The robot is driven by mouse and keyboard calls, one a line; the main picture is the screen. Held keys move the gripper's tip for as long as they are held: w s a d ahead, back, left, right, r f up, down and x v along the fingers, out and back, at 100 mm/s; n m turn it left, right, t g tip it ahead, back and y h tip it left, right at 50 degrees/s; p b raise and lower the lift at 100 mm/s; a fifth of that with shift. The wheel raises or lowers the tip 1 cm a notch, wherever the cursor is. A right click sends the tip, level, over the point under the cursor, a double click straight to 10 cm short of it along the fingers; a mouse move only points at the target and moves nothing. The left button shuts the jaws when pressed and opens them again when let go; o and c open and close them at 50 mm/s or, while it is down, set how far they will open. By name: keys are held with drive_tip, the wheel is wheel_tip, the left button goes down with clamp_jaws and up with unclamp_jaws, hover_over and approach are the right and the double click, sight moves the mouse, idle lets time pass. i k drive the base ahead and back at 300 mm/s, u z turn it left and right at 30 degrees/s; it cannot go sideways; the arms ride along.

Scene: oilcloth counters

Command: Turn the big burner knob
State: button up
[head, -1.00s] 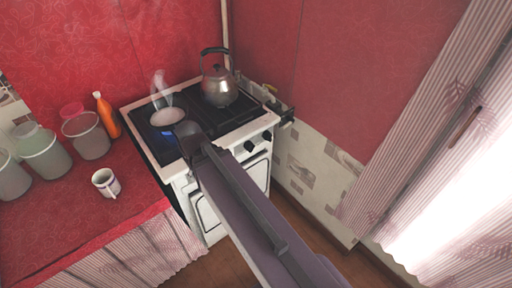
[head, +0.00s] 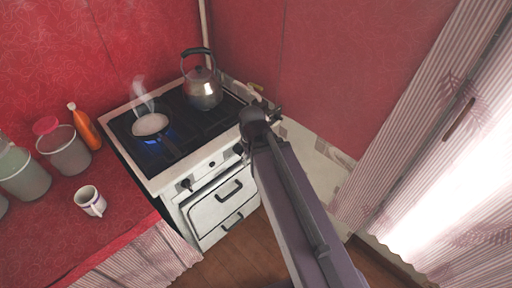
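I cannot tell which knob is the big burner's. My gripper (head: 274,113) is small and dark, at the stove's right side near the wall, partly hidden by my arm. Its fingers are too small to read. No contact with a knob shows.
A steaming pan (head: 150,125) sits over a blue flame (head: 153,141). A metal kettle (head: 203,90) stands behind it. A mug (head: 90,201), an orange bottle (head: 84,127) and canisters (head: 64,152) stand on the red counter (head: 110,235). Wooden floor is clear before the oven.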

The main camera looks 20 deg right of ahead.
sight(238, 149)
drive_tip(key=z, duration=1)
drive_tip(key=k, duration=1)
drive_tip(key=u, duration=0.95)
drive_tip(key=i, duration=0.55)
drive_tip(key=z, duration=0.25)
